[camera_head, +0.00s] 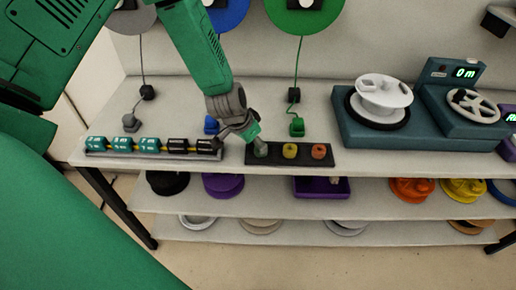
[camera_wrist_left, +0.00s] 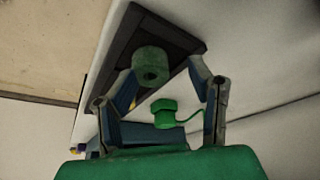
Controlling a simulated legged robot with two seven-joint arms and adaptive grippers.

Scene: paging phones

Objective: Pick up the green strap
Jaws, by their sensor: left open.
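A small dull green roll (camera_wrist_left: 151,64), which looks like the green strap, sits at the left end of a black tray. In the head view the roll (camera_head: 261,149) is just below my left gripper (camera_head: 257,142). In the left wrist view my left gripper (camera_wrist_left: 165,72) is open, with a finger on either side of the roll. The fingers look apart from it, though contact is hard to judge. My right gripper is not in view.
The black tray (camera_head: 279,158) also holds a yellow roll (camera_head: 290,151) and an orange roll (camera_head: 319,151). A bright green plug (camera_head: 297,127) on a cord lies behind it. Labelled cylinders (camera_head: 122,144) line a rack to the left. A teal machine (camera_head: 345,128) stands right.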

